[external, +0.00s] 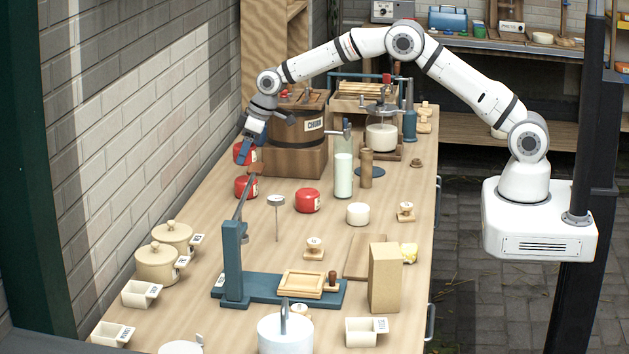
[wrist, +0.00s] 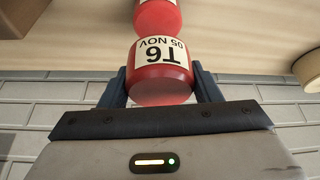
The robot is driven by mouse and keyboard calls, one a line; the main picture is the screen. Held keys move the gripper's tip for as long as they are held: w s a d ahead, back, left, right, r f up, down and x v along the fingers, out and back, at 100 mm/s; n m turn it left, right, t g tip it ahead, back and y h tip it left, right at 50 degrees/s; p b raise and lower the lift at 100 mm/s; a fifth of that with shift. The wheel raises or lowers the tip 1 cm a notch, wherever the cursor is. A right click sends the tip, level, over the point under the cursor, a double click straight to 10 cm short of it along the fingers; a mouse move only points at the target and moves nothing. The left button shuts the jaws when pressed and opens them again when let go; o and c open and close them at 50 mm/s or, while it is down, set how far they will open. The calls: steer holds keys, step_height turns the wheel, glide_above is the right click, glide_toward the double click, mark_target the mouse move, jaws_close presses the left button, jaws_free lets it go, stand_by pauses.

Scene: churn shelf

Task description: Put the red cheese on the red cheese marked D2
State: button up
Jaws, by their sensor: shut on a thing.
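My gripper (external: 247,143) is shut on a red cheese (external: 241,154), at the left of the bench by the brick wall. In the wrist view the held red cheese (wrist: 160,80) sits between the two fingers. Its white label is upside down there and seems to read T6 and 05 NOV. A second red cheese (external: 246,188) stands on the bench just below it in the external view. A red cheese (wrist: 158,14) also shows beyond the held one in the wrist view. A third red cheese (external: 307,201) stands further right. I cannot read a D2 mark on any.
The wooden churn (external: 293,155) stands close right of my gripper. A blue press (external: 234,265) with an upright post, a thin stand (external: 276,203) and a glass of milk (external: 343,176) are nearby. The brick wall (external: 120,120) is close on the left. Bare bench lies around the third cheese.

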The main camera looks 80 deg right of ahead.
mark_target(245, 179)
steer(key=shift+f+p, duration=0.3)
steer(key=shift+f, duration=2.15)
steer(key=o, duration=1.1)
steer(key=shift+r, duration=0.1)
